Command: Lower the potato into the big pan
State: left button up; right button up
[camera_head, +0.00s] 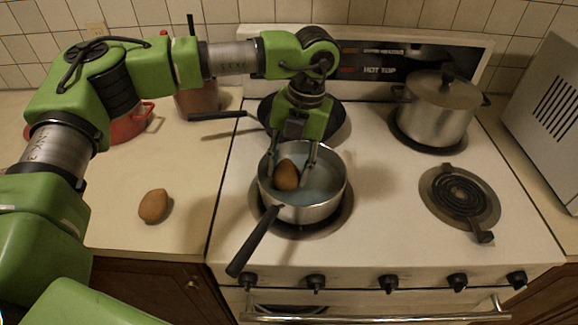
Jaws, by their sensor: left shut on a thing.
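A brown potato (287,176) is between the fingers of my left gripper (291,170), which is shut on it. The gripper points down into a silver pan (318,211) with a long black handle, on the front left burner. The potato is within the pan's rim as seen from above; whether it touches the bottom or any liquid I cannot tell. A dark pan (333,122) sits on the back left burner, partly hidden behind my gripper. A second brown potato (153,206) lies on the counter at left. My right gripper is not in view.
A lidded steel pot (437,110) stands on the back right burner. A red pot (131,124) and a brownish container (197,101) stand on the left counter, partly behind my arm. A white appliance (546,110) stands at right.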

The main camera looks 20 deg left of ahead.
pick_arm(q)
jog(key=shift+f+b, duration=0.6)
jog(key=shift+f, duration=0.15)
dwell(0.3)
dwell(0.4)
jog(key=o, duration=1.3)
